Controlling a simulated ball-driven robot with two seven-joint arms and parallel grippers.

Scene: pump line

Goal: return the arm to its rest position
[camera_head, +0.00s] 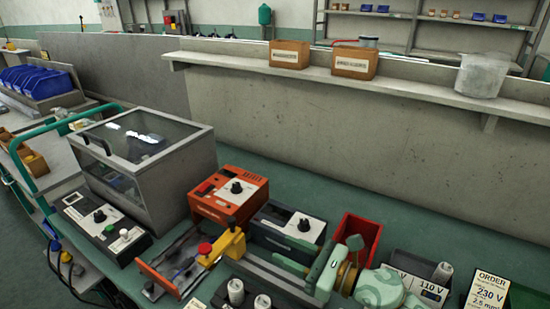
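My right gripper is hard to make out among the crowded parts at the lower edge, and I cannot tell its fingers apart or whether they hold anything. Pale green rounded parts (380,288) show there beside a brass-coloured disc (347,275) and an upright pale green plate (325,268). I cannot tell which of these, if any, belong to my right arm. My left gripper and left arm do not show.
The green bench holds a clear-lidded grey box (150,165), an orange control unit (229,196), a dark control unit (288,228), a yellow fixture (230,246) with a red knob, and a red bin (358,236). A wall ledge (430,92) carries cartons. Green bench is clear before the wall.

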